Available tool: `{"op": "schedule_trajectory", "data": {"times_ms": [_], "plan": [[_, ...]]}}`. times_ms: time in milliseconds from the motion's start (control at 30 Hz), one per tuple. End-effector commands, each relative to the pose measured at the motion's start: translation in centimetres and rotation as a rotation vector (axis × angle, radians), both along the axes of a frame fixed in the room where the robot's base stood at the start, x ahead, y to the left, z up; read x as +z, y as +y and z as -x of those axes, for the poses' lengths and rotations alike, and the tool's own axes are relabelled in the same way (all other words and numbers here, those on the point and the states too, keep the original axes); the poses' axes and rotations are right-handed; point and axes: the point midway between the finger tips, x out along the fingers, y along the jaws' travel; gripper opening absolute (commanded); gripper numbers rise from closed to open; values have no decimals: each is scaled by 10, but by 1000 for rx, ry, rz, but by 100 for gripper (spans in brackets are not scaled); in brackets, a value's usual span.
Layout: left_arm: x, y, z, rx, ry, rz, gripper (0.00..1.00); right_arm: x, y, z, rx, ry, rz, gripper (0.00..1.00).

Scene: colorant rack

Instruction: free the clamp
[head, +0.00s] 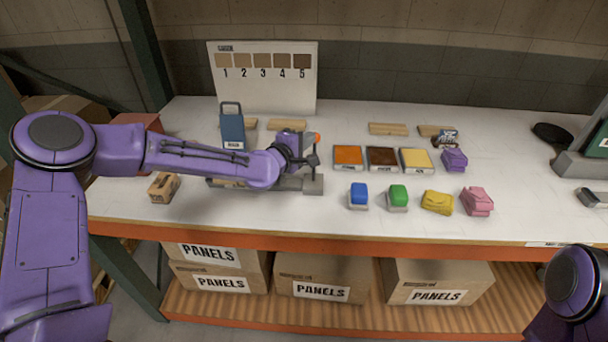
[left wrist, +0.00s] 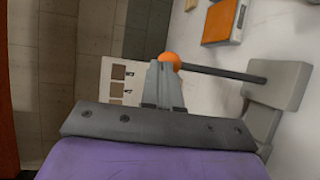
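The clamp (head: 313,185) stands on the left half of the bench, a grey block with a thin dark rod and an orange knob (head: 317,136) on top. In the left wrist view, the grey block (left wrist: 283,84) is at the right, and the rod runs left from it to the orange knob (left wrist: 170,60). My left gripper (head: 305,152) is at the knob. In the left wrist view its fingers (left wrist: 166,78) are together, with the knob at their tips; I cannot tell whether they touch. My right gripper is out of view.
A numbered sample board (head: 263,97) stands behind. Orange, dark and yellow blocks (head: 382,159) and several coloured items lie to the right. The bench front is mostly clear.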

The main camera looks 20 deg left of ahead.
Motion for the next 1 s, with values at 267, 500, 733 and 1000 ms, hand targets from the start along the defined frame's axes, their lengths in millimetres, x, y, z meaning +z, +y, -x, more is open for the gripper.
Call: {"op": "schedule_trajectory", "data": {"times_ms": [267,500,733,1000], "plan": [[-2,6,-20,-1,132,38,0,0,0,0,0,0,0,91],[-4,10,-27,0,130,38,0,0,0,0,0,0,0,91],[-5,12,-30,2,128,38,0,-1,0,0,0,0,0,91],[-4,12,-30,4,126,38,0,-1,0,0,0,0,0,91]]}}
